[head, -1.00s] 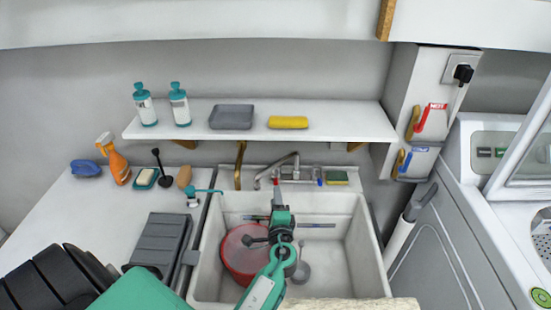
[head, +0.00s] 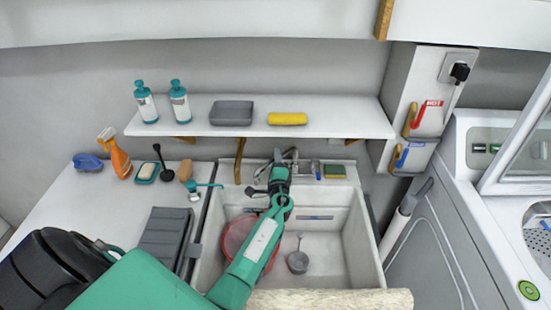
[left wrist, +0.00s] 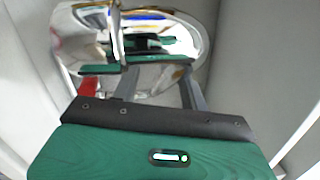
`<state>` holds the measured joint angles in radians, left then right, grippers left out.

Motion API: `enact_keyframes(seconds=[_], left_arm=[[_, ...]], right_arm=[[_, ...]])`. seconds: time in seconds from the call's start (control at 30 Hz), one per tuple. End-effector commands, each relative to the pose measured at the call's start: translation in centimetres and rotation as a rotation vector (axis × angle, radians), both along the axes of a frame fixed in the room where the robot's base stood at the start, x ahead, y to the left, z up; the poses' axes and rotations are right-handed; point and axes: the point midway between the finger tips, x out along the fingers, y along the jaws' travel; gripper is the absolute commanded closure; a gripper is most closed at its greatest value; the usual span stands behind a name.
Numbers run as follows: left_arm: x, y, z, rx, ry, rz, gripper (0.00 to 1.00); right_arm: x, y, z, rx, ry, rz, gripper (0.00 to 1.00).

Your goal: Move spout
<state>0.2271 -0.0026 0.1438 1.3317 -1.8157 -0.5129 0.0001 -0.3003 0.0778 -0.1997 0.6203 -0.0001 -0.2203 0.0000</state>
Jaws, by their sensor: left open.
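The chrome faucet spout (head: 292,154) stands at the back rim of the sink (head: 371,240), mostly hidden behind my left gripper in the head view. My left gripper (head: 277,158) is at the faucet, with its jaws open. In the left wrist view the shiny chrome of the faucet (left wrist: 165,22) fills the top, just beyond the two grey fingers of my left gripper (left wrist: 158,82). I cannot tell whether the fingers touch the spout. A red part (left wrist: 88,88) shows beside the left finger. My right gripper is not in view.
A red bowl (head: 235,234) and a grey cup-like strainer (head: 298,262) are in the sink. A shelf (head: 330,118) hangs above the faucet. A pale rough bar (head: 340,299) crosses the front.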

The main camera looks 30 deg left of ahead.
Motion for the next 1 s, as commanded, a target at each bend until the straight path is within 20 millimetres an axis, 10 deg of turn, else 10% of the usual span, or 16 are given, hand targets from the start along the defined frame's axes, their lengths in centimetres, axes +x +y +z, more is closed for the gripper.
enact_keyframes(seconds=[0.37,0.6,1.0], left_arm=[[0.4,0.3,0.0,-0.001,-0.001,0.0,0.56],[0.4,0.3,0.0,-0.001,0.0,0.0,1.0],[0.5,-0.2,-0.3,-0.005,-0.001,0.037,1.0]], right_arm=[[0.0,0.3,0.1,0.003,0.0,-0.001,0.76],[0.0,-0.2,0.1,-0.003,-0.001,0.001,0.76],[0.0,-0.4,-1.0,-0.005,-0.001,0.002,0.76]])
